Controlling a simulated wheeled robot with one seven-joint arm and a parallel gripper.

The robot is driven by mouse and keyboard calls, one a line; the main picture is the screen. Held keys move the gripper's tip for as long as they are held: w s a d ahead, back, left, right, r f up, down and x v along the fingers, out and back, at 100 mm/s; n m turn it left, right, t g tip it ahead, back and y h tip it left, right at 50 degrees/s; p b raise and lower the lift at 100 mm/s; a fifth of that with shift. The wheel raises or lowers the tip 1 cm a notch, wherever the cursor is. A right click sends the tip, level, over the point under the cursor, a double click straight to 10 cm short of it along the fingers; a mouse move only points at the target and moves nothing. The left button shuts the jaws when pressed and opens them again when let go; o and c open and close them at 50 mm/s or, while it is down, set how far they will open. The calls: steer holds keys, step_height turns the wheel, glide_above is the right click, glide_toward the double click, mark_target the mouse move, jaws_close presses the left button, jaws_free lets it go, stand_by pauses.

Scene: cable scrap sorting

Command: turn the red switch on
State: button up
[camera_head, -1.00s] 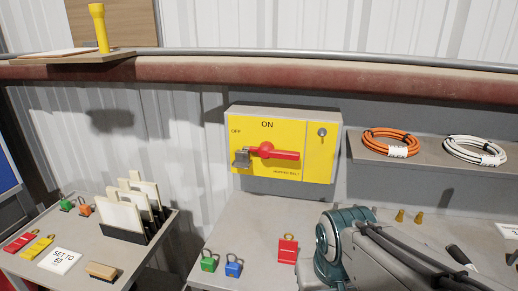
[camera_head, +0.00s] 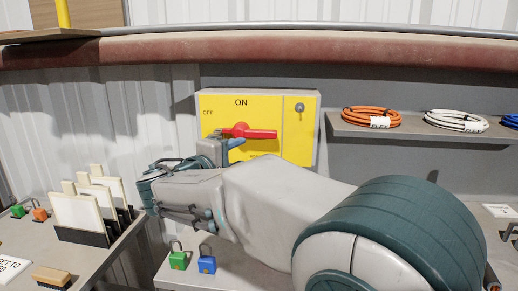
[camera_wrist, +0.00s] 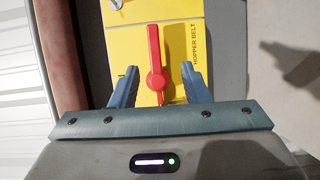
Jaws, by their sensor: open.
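The red switch (camera_head: 250,133) is a rotary handle on a yellow panel (camera_head: 290,145) of a wall box. It lies level in the head view, long end right, short end left; OFF is printed upper left, ON at top. In the wrist view the red switch (camera_wrist: 154,55) stands lengthwise, its hub end between my fingers. My gripper (camera_wrist: 158,82) is open, one blue-grey finger on each side, with visible gaps to the handle. In the head view my gripper (camera_head: 224,150) is at the panel's lower left, hiding that corner. I cannot tell whether it touches the panel.
A dusty red pipe (camera_head: 300,50) runs across above the box. A shelf (camera_head: 400,132) with cable coils is at right. Green (camera_head: 178,258) and blue (camera_head: 207,262) padlocks stand on the bench below my arm. A rack of cards (camera_head: 85,238) stands on the left table.

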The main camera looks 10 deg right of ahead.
mark_target(262, 136)
steer(key=shift+t, duration=0.4)
steer(key=x, duration=1.3)
steer(key=shift+w+a+r+p, duration=0.25)
steer(key=shift+w+p, duration=0.1)
steer(key=shift+w, duration=0.1)
jaws_close()
